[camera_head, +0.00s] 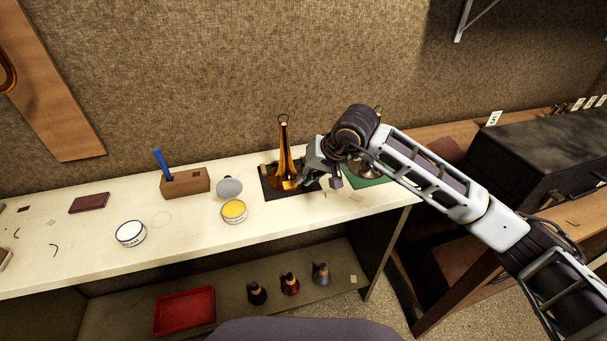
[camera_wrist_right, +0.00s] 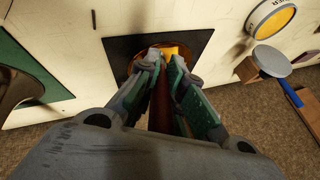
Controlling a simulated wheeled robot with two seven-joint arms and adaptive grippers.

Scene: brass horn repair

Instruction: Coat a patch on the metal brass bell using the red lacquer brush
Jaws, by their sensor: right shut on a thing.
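The brass bell (camera_head: 284,150) stands upright, flare down, on a dark square mat (camera_head: 270,190) on the white bench. Part of its golden flare (camera_wrist_right: 200,42) shows beyond my fingertips in the right wrist view. My right gripper (camera_head: 308,180) is low beside the bell's right side. In the wrist view its fingers (camera_wrist_right: 164,62) are shut on a dark red handle, the lacquer brush (camera_wrist_right: 162,98). The brush's tip is hidden by the fingers, so I cannot tell whether it touches the bell. My left gripper is not in view.
A second horn on a green mat (camera_head: 368,183) is partly behind my right arm. Left of the bell are a yellow-filled tin (camera_head: 234,211), a grey disc (camera_head: 229,187), a wooden block (camera_head: 186,182) with a blue handle (camera_head: 162,164), and a white tin (camera_head: 130,232). The front bench is mostly clear.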

